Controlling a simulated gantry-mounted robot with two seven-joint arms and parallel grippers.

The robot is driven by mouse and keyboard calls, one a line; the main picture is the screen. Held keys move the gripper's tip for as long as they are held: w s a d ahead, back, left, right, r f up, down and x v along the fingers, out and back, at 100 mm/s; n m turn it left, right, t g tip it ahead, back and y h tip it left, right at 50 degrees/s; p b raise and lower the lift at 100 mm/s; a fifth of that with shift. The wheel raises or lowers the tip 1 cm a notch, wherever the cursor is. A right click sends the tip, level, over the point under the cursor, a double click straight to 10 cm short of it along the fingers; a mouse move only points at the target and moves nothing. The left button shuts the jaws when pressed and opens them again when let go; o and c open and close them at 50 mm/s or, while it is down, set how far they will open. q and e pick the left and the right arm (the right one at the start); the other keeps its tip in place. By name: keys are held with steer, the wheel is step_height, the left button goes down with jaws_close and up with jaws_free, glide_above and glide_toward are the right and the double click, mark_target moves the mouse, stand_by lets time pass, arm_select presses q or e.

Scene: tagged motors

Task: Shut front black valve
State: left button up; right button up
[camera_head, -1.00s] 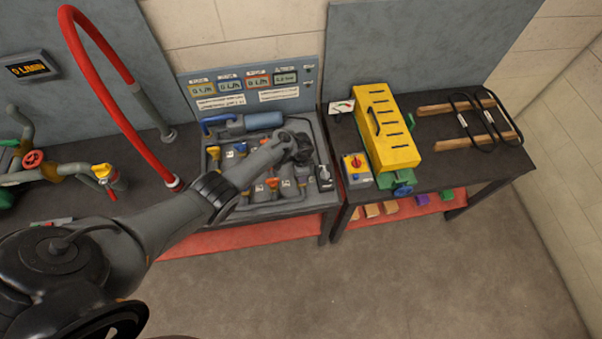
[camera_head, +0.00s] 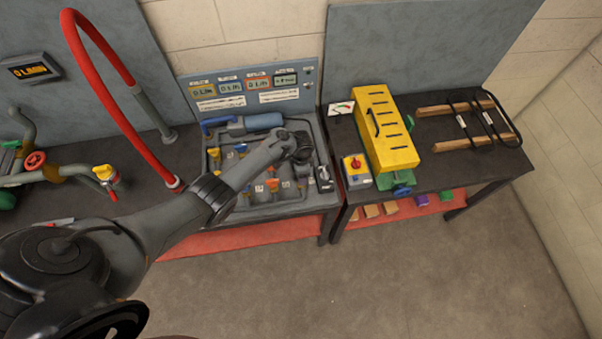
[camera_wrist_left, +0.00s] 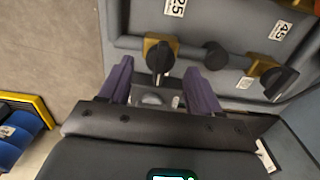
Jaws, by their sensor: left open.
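A valve with a black handle (camera_wrist_left: 160,57) on a brass-coloured body shows in the left wrist view, on the side of the grey panel nearer the floor. A second black-handled valve (camera_wrist_left: 279,82) sits to its right, farther in. My left gripper (camera_wrist_left: 157,76) is open, with one purple finger on each side of the first handle. I cannot tell whether either finger touches it. In the head view my left gripper (camera_head: 303,152) is over the right part of the valve panel (camera_head: 332,202) and hides the black valves. My right gripper is not in view.
A red hose (camera_head: 112,78) arches at the left. A yellow box (camera_head: 388,130) and a small switch box (camera_head: 357,169) stand on the right table. The floor in front is clear.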

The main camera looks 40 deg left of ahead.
arm_select(q)
step_height(320, 180, up, 9)
steer(key=p, duration=0.2)
steer(key=shift+f, duration=0.1)
stand_by(0.4)
steer(key=s+d+f+g+p, duration=0.15)
steer(key=s+f, duration=0.45)
steer(key=s, duration=0.6)
steer(key=s+d+f+g, duration=0.1)
steer(key=s+d+f, duration=0.3)
steer(key=s, duration=0.8)
steer(key=s+d+r+n+t+p, duration=0.1)
steer(key=s+d+r+n+t, duration=0.35)
steer(key=r, duration=0.75)
step_height(320, 180, up, 15)
steer(key=w+d+n+t, duration=0.1)
steer(key=w+d, duration=0.1)
steer(key=shift+d+r+t, duration=0.15)
steer(key=shift+d+t, duration=0.1)
steer(key=shift+t, duration=0.15)
